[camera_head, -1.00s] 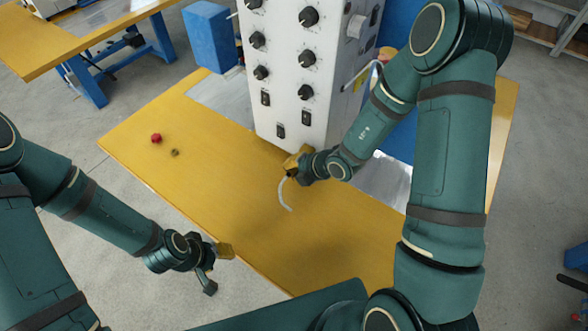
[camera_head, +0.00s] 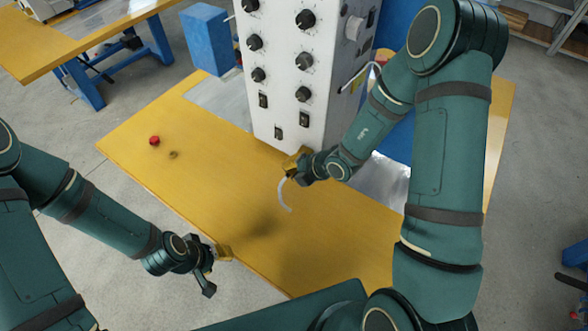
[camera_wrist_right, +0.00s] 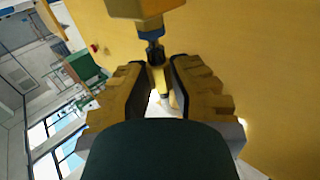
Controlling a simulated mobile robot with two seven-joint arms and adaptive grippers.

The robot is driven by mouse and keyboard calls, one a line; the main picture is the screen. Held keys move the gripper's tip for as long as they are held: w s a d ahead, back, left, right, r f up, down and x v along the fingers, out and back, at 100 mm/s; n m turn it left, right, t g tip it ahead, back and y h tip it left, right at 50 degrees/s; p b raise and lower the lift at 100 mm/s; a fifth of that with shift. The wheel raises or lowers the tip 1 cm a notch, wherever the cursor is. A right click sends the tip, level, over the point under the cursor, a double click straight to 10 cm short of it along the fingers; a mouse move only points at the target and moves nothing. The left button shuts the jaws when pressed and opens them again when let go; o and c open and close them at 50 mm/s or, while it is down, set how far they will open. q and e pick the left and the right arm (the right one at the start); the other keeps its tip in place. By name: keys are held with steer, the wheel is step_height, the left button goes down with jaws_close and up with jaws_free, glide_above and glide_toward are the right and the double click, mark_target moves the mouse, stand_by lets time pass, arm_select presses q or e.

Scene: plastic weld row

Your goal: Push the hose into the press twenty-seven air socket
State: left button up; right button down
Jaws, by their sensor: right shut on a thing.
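My right gripper (camera_head: 293,163) is shut on the white hose (camera_head: 286,196), just in front of the lower edge of the tall white control box (camera_head: 277,80). The hose curves down from the fingers over the yellow table. In the right wrist view, the gripper (camera_wrist_right: 160,78) has its fingers close together around a slim piece. A dark fitting with a blue ring (camera_wrist_right: 155,36) sits below a yellow-brown block, in line with that piece. I cannot tell whether they touch. No socket label is readable. My left gripper (camera_head: 220,252) is at the table's front edge, away from the hose.
A red knob-like piece (camera_head: 154,141) and a small brass-coloured piece (camera_head: 174,155) lie on the left of the yellow table (camera_head: 235,195). The table's middle is clear. A blue box (camera_head: 208,40) stands behind the table, and another yellow bench (camera_head: 85,42) stands at the back left.

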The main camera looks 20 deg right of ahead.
steer(key=shift+w+d, duration=0.25)
steer(key=shift+d, duration=0.1)
stand_by(0.6)
steer(key=c, duration=0.9)
jaws_free()
steer(key=shift+v, duration=3.75)
